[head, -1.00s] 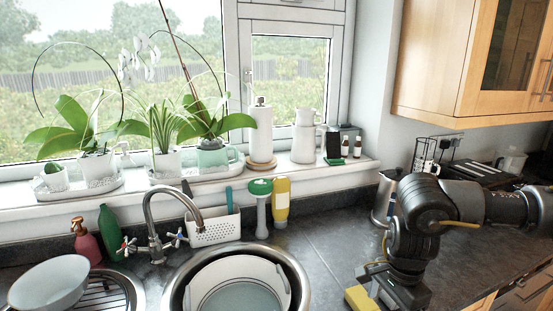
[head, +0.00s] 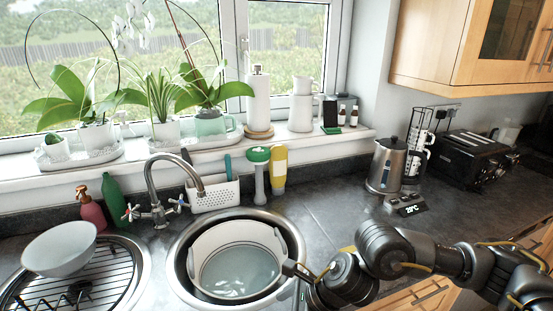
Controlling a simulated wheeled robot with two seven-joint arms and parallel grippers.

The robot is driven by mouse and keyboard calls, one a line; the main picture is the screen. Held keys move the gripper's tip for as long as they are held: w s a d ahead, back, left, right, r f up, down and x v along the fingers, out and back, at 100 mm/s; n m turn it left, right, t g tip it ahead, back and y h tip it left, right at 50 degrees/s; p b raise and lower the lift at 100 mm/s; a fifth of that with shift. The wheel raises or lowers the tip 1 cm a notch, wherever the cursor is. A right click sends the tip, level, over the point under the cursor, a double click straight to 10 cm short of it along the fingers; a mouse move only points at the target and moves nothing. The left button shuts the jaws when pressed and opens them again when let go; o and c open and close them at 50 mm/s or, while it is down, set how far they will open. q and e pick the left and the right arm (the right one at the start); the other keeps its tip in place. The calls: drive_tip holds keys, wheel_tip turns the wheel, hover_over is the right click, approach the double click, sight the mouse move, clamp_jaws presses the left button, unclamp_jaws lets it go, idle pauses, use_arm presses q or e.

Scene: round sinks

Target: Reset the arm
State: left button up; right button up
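My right arm (head: 385,255) comes in from the right, low over the front of the counter. Its wrist end (head: 342,280) is just right of the round sink, at the bottom of the view. The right gripper's fingers do not show clearly, so I cannot tell whether they are open or shut. My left gripper is not in view.
The white tub (head: 204,247) sits in the sink (head: 298,238) with water in it. A bowl (head: 60,250) rests over the rack at left. A bit of yellow (head: 348,249) shows behind my arm. The kettle (head: 385,168), scale (head: 407,206) and toaster (head: 470,160) stand at right.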

drive_tip(key=s+a+r+m+t+y, duration=0.25)
drive_tip(key=a+m+y, duration=0.25)
drive_tip(key=a+m, duration=0.45)
drive_tip(key=w+d+f+m+t+h, duration=0.1)
drive_tip(key=d+f+m+t+h, duration=0.25)
drive_tip(key=d+m, duration=0.7)
drive_tip(key=d+f+m+t+h, duration=0.35)
drive_tip(key=d+m, duration=0.25)
drive_tip(key=m, duration=1)
drive_tip(key=s+d+f+m+g+h, duration=0.3)
drive_tip(key=s+d+f+m, duration=0.35)
drive_tip(key=s+d, duration=0.2)
drive_tip(key=s+d+f+m+g+h, duration=0.3)
drive_tip(key=s+d+f+m+g, duration=0.15)
drive_tip(key=s+d+m, duration=0.4)
wheel_tip(320, 180, down, 24)
drive_tip(key=a, duration=0.1)
drive_tip(key=s+d+f+n+g, duration=0.1)
drive_tip(key=s+d+f, duration=0.2)
drive_tip(key=s+f, duration=1.4)
drive_tip(key=shift+s+f+g, duration=0.3)
drive_tip(key=shift+f+g, duration=0.1)
drive_tip(key=shift+f, duration=0.2)
